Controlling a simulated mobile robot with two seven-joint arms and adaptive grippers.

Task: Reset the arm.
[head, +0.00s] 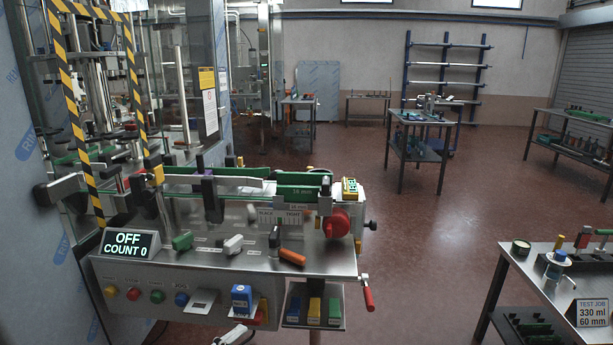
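A white and dark piece (232,336) shows at the bottom edge under the machine, too small and cut off to identify. The filler machine's steel control panel (140,288) stands at the left. Its display (130,243) reads "OFF" and "COUNT 0".
Levers, coloured buttons and a red knob (337,223) sit on the machine. A red-handled crank (368,292) sticks out at its right end. A steel table (515,262) with a "TEST JOB 330 ml 60 mm" sign (592,313) stands at right. The floor (430,240) between is clear.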

